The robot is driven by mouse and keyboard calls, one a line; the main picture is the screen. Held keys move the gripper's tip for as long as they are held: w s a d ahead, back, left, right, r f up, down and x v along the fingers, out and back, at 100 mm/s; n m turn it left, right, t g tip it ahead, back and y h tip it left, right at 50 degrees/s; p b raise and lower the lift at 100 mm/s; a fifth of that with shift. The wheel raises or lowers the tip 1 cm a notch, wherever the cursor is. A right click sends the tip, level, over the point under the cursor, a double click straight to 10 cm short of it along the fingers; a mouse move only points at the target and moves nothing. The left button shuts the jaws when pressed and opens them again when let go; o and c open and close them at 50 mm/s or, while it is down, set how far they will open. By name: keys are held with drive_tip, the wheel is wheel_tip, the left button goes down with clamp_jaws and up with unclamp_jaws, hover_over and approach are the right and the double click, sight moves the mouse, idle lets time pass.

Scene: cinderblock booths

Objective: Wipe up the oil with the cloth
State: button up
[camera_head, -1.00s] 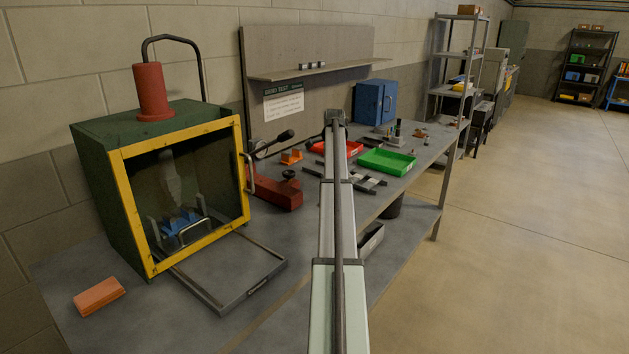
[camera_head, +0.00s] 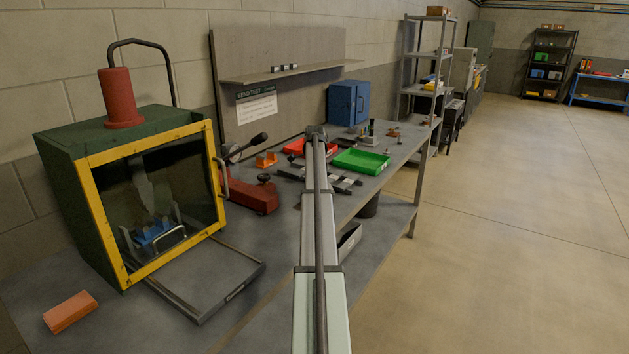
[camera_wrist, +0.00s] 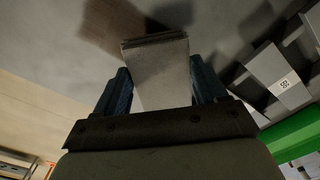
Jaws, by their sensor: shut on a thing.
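My gripper (camera_wrist: 160,95) shows in the wrist view, its two dark blue fingers on either side of a pale grey, layered, folded piece that looks like the cloth (camera_wrist: 160,72). It is shut on this piece, which hangs out beyond the fingers over the grey bench. A brown, smeared patch that may be the oil (camera_wrist: 108,25) lies on the bench top just past the cloth, beside a dark patch that looks like shadow. I cannot tell whether the cloth touches the bench. In the head view my arm hides the gripper and cloth.
The bench (camera_head: 245,262) holds a green press cabinet (camera_head: 75,170), an orange block (camera_head: 70,312), a red lever tool (camera_head: 250,195), a green tray (camera_head: 360,161), a red tray (camera_head: 297,147), a blue cabinet (camera_head: 348,103) and grey bars (camera_wrist: 275,75). Open floor lies right.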

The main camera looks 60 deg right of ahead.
sight(297, 213)
drive_tip(key=shift+f, duration=0.5)
drive_tip(key=shift+a+f, duration=0.8)
drive_tip(key=shift+f, duration=0.05)
drive_tip(key=shift+c, duration=0.4)
drive_tip(key=shift+a, duration=5.25)
drive_tip(key=shift+d+r, duration=0.1)
drive_tip(key=shift+d, duration=6)
drive_tip(key=shift+r, duration=4.1)
drive_tip(key=shift+a, duration=0.15)
